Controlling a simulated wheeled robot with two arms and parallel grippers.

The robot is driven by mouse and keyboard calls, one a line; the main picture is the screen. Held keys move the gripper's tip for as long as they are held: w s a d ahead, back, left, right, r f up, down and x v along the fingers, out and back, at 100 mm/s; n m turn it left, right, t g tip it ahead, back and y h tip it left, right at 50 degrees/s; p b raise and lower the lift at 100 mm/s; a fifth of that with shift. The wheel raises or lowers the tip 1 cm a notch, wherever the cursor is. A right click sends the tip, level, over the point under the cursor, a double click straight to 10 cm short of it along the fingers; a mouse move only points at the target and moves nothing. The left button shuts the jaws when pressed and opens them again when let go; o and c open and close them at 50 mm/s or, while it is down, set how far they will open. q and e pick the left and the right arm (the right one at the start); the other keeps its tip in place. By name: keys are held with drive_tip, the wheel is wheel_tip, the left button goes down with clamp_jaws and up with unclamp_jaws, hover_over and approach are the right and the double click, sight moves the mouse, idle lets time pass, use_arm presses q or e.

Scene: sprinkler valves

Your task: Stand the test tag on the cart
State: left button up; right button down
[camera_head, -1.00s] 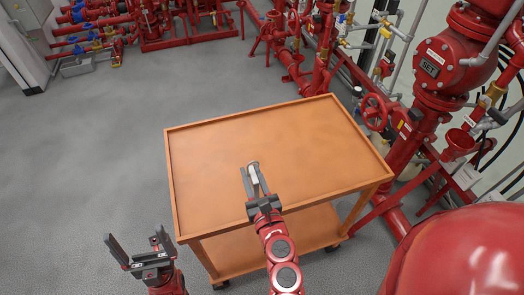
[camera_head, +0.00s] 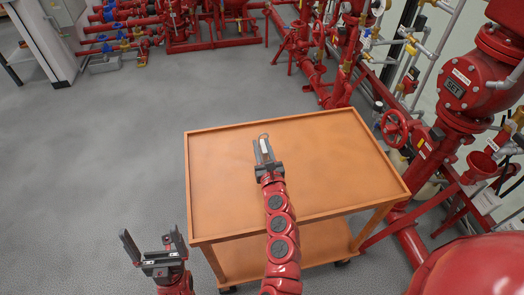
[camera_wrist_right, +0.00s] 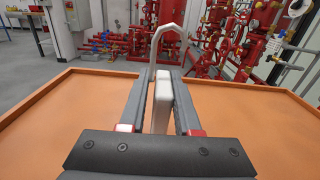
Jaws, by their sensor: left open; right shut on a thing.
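The test tag (camera_head: 264,146) is a small white block with a thin wire loop at its top. My right gripper (camera_head: 265,150) is shut on it, above the cart top. In the right wrist view the tag (camera_wrist_right: 162,100) stands between the fingers of my right gripper (camera_wrist_right: 160,105), with its hook-like loop rising above them. I cannot tell whether the tag touches the cart. The orange cart (camera_head: 225,210) has a raised rim and a lower shelf. My left gripper (camera_head: 153,250) is open and empty, off the cart's front left.
The cart top is bare around the tag. Red pipes and a handwheel valve (camera_head: 394,127) stand close to the cart's right side. More red pipework (camera_head: 205,30) lines the back. Grey floor (camera_head: 110,140) is free on the left.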

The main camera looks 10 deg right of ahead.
drive_tip(key=shift+f, duration=1.2)
drive_tip(key=shift+f+b, duration=0.2)
drive_tip(key=shift+b, duration=0.1)
drive_tip(key=c, duration=0.6)
unclamp_jaws()
